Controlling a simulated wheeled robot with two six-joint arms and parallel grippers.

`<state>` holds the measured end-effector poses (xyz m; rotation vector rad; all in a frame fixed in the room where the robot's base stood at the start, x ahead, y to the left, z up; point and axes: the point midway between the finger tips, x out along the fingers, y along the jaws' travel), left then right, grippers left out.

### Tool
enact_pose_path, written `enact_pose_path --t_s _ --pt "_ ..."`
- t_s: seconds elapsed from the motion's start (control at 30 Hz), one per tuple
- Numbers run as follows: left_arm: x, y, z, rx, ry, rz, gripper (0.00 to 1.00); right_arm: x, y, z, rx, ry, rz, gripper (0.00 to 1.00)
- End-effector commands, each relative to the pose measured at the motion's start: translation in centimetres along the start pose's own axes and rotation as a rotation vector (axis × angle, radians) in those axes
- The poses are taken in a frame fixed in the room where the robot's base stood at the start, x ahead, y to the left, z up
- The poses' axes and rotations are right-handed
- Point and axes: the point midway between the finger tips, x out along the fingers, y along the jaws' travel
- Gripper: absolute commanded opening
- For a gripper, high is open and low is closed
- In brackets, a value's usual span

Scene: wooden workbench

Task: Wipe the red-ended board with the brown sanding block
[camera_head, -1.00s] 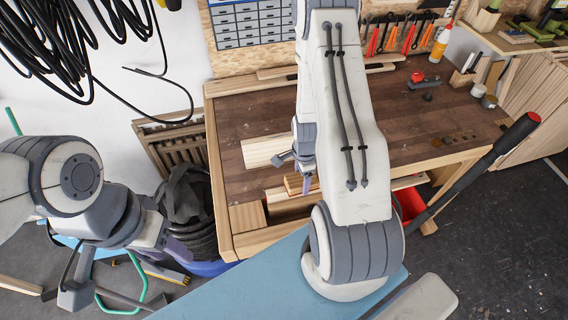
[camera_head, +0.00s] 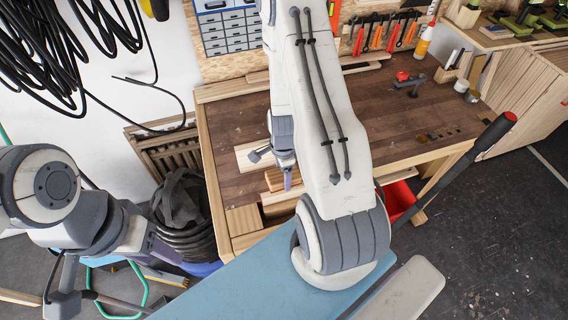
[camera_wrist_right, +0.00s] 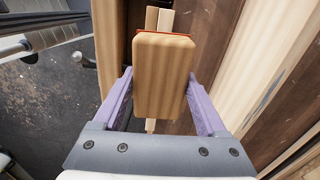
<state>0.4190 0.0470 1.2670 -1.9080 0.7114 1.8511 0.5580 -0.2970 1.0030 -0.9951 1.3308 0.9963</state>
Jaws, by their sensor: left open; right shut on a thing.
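The brown sanding block (camera_wrist_right: 163,80) is between the purple fingers of my right gripper (camera_wrist_right: 160,105), which is shut on it. A thin red-orange edge shows along the block's far side. In the head view, my right gripper (camera_head: 286,178) and the block (camera_head: 273,181) are at the workbench's front left part. A pale board (camera_head: 249,157) lies on the bench top just beyond the block. Its right part is hidden by my right arm, and I see no red end on it. My left gripper (camera_head: 150,250) is open and empty, left of the bench.
The workbench top (camera_head: 395,125) is mostly clear to the right of my arm. A red-topped clamp (camera_head: 405,78) and small cans (camera_head: 462,85) stand towards its back right. Pliers and drawers are on the back wall.

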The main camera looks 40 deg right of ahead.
Motion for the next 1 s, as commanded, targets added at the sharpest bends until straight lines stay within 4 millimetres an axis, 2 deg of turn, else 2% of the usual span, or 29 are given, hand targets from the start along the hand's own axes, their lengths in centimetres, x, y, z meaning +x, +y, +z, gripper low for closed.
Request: enact_pose_path --t_s 0.03,0.1,0.3,0.87,1.0 --pt "-0.9 0.1 -0.1 0.0 0.0 0.0 0.5 -1.0 0.0 0.0 0.001 0.0 0.0 0.14" --pt "-1.6 0.1 -0.1 -0.001 0.0 0.0 0.5 -1.6 0.0 0.0 0.001 0.0 0.0 0.14" --pt "-2.6 0.2 -0.1 -0.002 0.0 0.0 0.5 -2.5 0.0 -0.1 0.001 0.0 0.0 0.14" --pt "-2.4 0.2 -0.1 -0.002 0.0 0.0 0.5 -2.4 0.0 -0.1 -0.002 0.0 0.0 0.14" --pt "-1.0 0.1 -0.1 -0.003 0.0 0.0 0.5 -1.3 -0.3 0.9 -0.115 -0.002 -0.001 0.14"
